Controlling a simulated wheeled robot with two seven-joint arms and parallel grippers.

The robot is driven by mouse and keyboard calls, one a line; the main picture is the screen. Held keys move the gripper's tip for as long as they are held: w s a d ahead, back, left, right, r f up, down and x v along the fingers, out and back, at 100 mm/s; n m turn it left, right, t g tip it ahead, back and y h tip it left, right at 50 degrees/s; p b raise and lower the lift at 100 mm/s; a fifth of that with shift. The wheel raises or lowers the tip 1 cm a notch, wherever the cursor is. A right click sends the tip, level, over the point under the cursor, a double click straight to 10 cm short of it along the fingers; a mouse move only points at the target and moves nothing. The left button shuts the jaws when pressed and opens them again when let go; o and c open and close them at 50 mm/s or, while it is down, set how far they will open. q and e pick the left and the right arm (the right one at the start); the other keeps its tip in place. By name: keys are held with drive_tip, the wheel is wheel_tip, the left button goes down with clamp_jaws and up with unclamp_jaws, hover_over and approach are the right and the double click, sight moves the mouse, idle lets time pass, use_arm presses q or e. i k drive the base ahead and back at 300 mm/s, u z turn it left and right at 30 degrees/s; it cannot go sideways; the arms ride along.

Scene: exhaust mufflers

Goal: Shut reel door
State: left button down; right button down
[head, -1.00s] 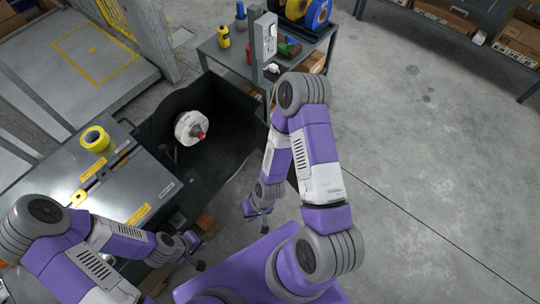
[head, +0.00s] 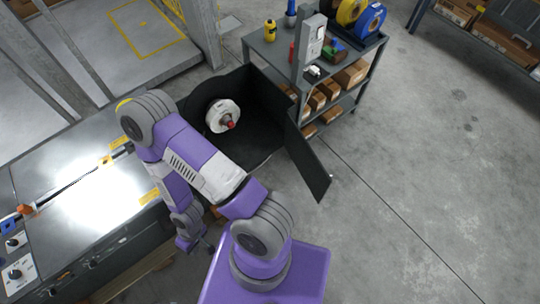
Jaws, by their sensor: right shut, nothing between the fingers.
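The reel door (head: 309,162) is a flat black panel that stands open. It sticks out to the lower right from the right edge of the black reel enclosure (head: 262,135). My right arm crosses in front of the enclosure's left side. My left gripper is out of view.
A grey cart (head: 352,88) with boxes and spools stands behind and right of the enclosure, close to the door's hinge side. The grey machine table (head: 95,205) fills the left. The concrete floor (head: 415,190) right of the door is clear.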

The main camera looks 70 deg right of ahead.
sight(312, 170)
drive_tip(key=u, duration=0.15)
drive_tip(key=k, duration=2.8)
drive_tip(key=z, duration=1.3)
drive_tip(key=i, duration=0.9)
drive_tip(key=u, duration=0.5)
